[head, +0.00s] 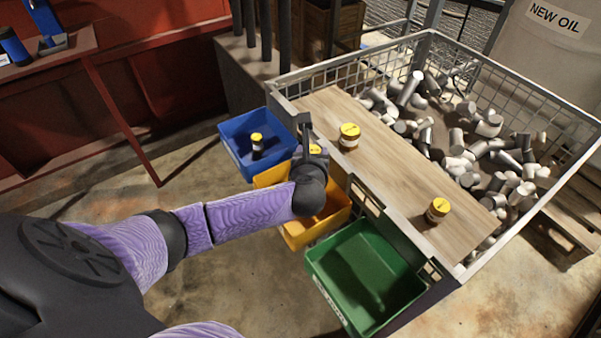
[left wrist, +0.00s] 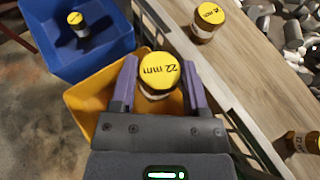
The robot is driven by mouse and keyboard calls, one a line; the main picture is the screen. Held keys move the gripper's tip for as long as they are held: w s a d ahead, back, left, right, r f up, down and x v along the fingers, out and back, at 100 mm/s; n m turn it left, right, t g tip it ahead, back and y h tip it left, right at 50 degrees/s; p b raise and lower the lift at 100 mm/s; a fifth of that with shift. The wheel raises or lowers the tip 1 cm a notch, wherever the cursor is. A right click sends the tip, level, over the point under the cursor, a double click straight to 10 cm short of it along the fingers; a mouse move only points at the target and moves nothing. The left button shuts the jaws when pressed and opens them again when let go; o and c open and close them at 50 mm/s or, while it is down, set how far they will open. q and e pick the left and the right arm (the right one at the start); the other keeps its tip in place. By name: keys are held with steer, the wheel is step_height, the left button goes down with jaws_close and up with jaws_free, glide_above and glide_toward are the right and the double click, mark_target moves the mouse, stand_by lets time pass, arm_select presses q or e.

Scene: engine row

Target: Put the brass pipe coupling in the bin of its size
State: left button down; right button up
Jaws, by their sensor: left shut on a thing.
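My left gripper (head: 312,146) is shut on a brass pipe coupling (left wrist: 159,76) with a yellow top marked "22 mm". It holds the coupling over the yellow bin (head: 303,234), which shows below it in the left wrist view (left wrist: 84,102). The blue bin (head: 233,136) is at the left and has one yellow-topped coupling (head: 257,142) standing in it. The green bin (head: 335,296) at the front right looks empty. My right gripper is out of view.
The wooden board (head: 385,165) lies along the near side of a wire crate (head: 425,38) full of grey metal cylinders (head: 455,140). The bins hang along the board's near side. A red bench (head: 85,50) stands at the far left. The concrete floor between is clear.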

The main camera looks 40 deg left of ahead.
arm_select(q)
steer(key=a+f+b, duration=0.1)
steer(key=f+b, duration=0.1)
steer(key=f, duration=0.1)
steer(key=f+b, duration=0.3)
steer(key=f, duration=0.1)
steer(key=a+f+b, duration=0.1)
steer(key=f+b, duration=0.1)
steer(key=f, duration=0.2)
steer(key=shift+w+a+f, duration=0.1)
steer(key=shift+a, duration=0.2)
steer(key=shift+r, duration=0.3)
steer(key=shift+f, duration=0.1)
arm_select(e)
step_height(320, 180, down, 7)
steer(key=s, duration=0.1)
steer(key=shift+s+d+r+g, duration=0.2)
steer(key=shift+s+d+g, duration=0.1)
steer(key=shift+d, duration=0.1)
arm_select(q)
steer(key=shift+c, duration=1.1)
jaws_free()
steer(key=shift+o, duration=0.7)
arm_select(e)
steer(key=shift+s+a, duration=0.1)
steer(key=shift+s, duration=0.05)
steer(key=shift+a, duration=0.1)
